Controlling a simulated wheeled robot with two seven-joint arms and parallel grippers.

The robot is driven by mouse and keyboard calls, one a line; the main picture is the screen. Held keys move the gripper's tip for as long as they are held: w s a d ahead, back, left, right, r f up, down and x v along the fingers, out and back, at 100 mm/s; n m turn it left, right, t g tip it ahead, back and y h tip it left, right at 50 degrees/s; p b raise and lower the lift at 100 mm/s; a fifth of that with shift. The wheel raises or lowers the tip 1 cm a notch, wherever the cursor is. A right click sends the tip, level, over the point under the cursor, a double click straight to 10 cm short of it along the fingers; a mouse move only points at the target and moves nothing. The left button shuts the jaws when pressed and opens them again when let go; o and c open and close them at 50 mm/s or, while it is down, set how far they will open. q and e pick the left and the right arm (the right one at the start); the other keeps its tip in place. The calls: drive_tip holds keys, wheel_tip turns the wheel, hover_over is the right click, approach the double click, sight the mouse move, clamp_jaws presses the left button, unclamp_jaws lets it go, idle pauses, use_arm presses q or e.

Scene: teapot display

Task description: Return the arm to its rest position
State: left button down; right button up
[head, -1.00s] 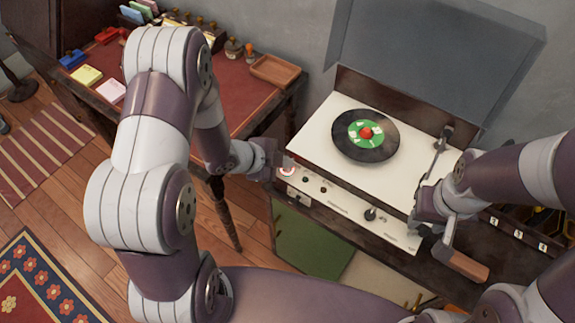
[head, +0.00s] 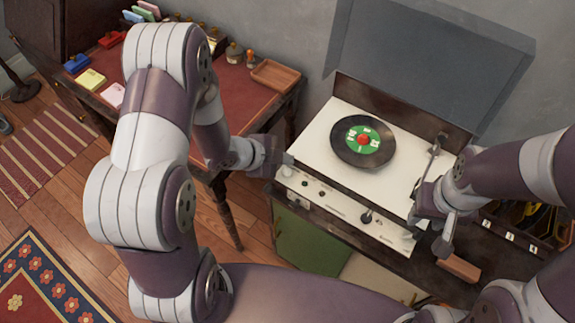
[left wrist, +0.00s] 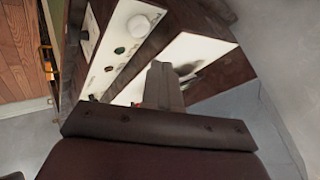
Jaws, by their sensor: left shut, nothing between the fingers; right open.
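My left gripper (head: 279,161) is shut and empty. In the head view it is in front of the left end of the record player (head: 322,140), near its front panel; I cannot tell whether they touch. In the left wrist view the closed fingers (left wrist: 163,88) point toward the player's cream top and knobbed panel. My right gripper (head: 432,226) is open, over the player's front right corner. A black record (head: 345,153) with a green label and red centre lies on the player.
The player's grey lid (head: 430,60) stands open at the back. A desk (head: 235,95) with a red top, a wooden tray (head: 275,74) and stationery is at the left. A compartment box (head: 520,225) is at the right. A patterned rug (head: 45,285) lies on the floor.

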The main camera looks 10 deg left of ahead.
use_arm(q)
wheel_tip(320, 180, up, 4)
drive_tip(key=shift+f+p, duration=0.15)
drive_tip(key=shift+p, duration=1.05)
use_arm(e)
wheel_tip(320, 180, up, 4)
drive_tip(key=shift+f, duration=0.25)
use_arm(q)
drive_tip(key=s+a+f+n+g+y, duration=0.25)
drive_tip(key=s+a+n+y, duration=0.3)
drive_tip(key=a+n, duration=0.3)
drive_tip(key=s+d+r+n+g, duration=0.2)
drive_tip(key=s+r+n+g, duration=0.1)
drive_tip(key=s+r+n, duration=0.5)
wheel_tip(320, 180, up, 3)
drive_tip(key=shift+s+d+f+n+g+y, duration=0.1)
drive_tip(key=shift+s+d+n+g+y, duration=0.1)
drive_tip(key=shift+s+n+g+y, duration=0.4)
